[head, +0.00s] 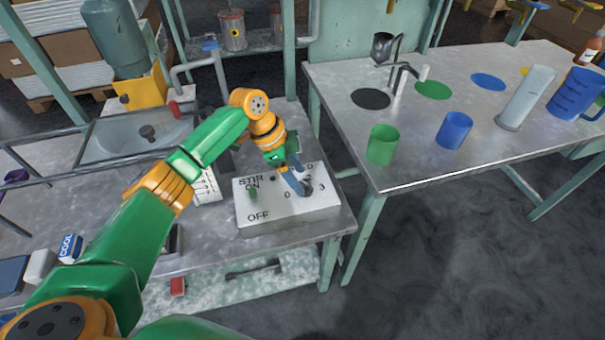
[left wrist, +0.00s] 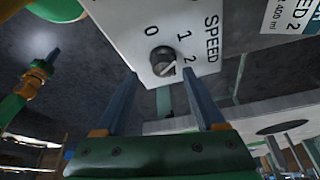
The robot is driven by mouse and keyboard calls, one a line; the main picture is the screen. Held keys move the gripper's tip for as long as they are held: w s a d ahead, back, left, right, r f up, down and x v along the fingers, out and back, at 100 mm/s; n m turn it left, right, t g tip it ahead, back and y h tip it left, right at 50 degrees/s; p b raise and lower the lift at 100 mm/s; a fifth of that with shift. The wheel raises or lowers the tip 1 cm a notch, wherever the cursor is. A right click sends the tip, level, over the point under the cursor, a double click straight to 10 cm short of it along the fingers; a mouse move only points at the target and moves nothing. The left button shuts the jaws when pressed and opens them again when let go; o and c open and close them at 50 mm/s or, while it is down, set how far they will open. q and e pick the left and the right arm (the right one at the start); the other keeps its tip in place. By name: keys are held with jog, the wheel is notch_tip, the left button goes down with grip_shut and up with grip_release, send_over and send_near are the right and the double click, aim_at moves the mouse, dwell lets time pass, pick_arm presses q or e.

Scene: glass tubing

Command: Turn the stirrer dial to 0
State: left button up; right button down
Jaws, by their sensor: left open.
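The stirrer box (head: 285,212) is a pale box on the bench with STIR, ON and OFF lettering and a small green switch (head: 253,192). Its dark round dial (head: 308,184) is partly hidden by my left gripper (head: 301,187). In the left wrist view the dial (left wrist: 162,61) shows with 0, 1, 2 and SPEED around it; its light mark seems to lie towards the 2. My left gripper (left wrist: 161,77) is open, its fingers either side of the dial and apart from it. My right gripper (left wrist: 50,58) seems to show at the left there; its jaws are unclear.
A floor gap separates the two benches at the front.

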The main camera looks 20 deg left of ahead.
aim_at(305, 187)
pick_arm(q)
jog(key=shift+x, duration=1.05)
jog(key=shift+w+a+f, duration=0.1)
jog(key=shift+w+f, duration=0.15)
jog(key=shift+w, duration=0.1)
jog(key=shift+s+r, duration=0.1)
jog(key=shift+s, duration=0.05)
jog(key=c, duration=0.5)
grip_shut()
jog(key=shift+r, duration=0.1)
jog(key=n+p, duration=0.2)
jog(key=p, duration=0.2)
jog(key=n+t+y+p, duration=0.1)
jog(key=n+p, duration=0.2)
jog(key=p, duration=0.1)
jog(key=n+t+y+p, duration=0.1)
jog(key=n+p, duration=0.1)
jog(key=p, duration=0.2)
jog(key=shift+s+d+r+n+p, duration=0.2)
jog(key=shift+s+d+n+p, duration=0.1)
jog(key=shift+n+p, duration=0.1)
jog(key=n+y+p, duration=0.1)
jog(key=n+p, duration=0.1)
jog(key=shift+d+f+n+t, duration=0.1)
jog(key=shift+f+n+t, duration=0.05)
jog(key=shift+n+t, duration=0.2)
jog(key=shift+f+n+p, duration=0.1)
jog(key=shift+n+p, duration=0.45)
jog(key=shift+n, duration=0.1)
jog(key=shift+y, duration=0.3)
